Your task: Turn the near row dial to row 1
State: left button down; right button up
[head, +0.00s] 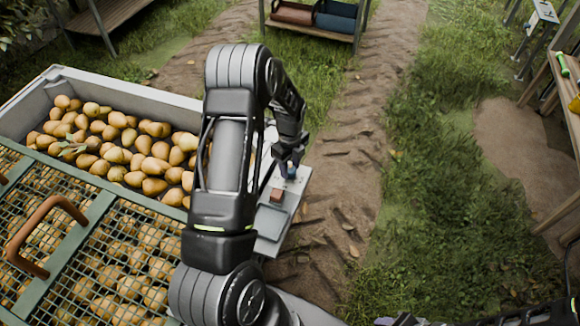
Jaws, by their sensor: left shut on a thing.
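My left gripper (290,157) points down over a pale grey panel (299,182) beside the pear bin. Its jaws are shut on a small blue knob (291,172) on the panel, which looks like the near row dial. The fingers and my arm partly hide the knob, and its markings are too small to read. A reddish-brown block (277,195) and a shallow grey tray (271,222) are on the same panel, nearer to me. My right gripper does not show; only dark parts lie along the lower right edge.
A grey bin (150,93) of pears is at left, with a green mesh-topped crate (98,213) and its brown handle (42,235) nearer. A bench (320,30) with bins stands behind. A wooden shelf (566,85) is at right. Dirt track and grass between are open.

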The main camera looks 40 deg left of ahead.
pick_arm(q)
jog(key=n+b, duration=0.1)
jog(key=n, duration=0.2)
jog(key=shift+f+b, duration=0.1)
jog(key=shift+b, duration=0.25)
jog(key=n+b, duration=0.1)
jog(key=n, duration=0.4)
jog(key=shift+b, duration=0.3)
jog(key=n+b, duration=0.1)
jog(key=n, duration=0.3)
jog(key=shift+n, duration=0.3)
jog(key=n, duration=0.4)
jog(key=shift+b, duration=0.3)
jog(key=n, duration=0.9)
jog(key=shift+n, duration=0.3)
jog(key=n+p, duration=0.1)
jog(key=n, duration=0.3)
jog(key=shift+n+p, duration=0.65)
jog(key=shift+n, duration=1.85)
jog(key=shift+a, duration=0.1)
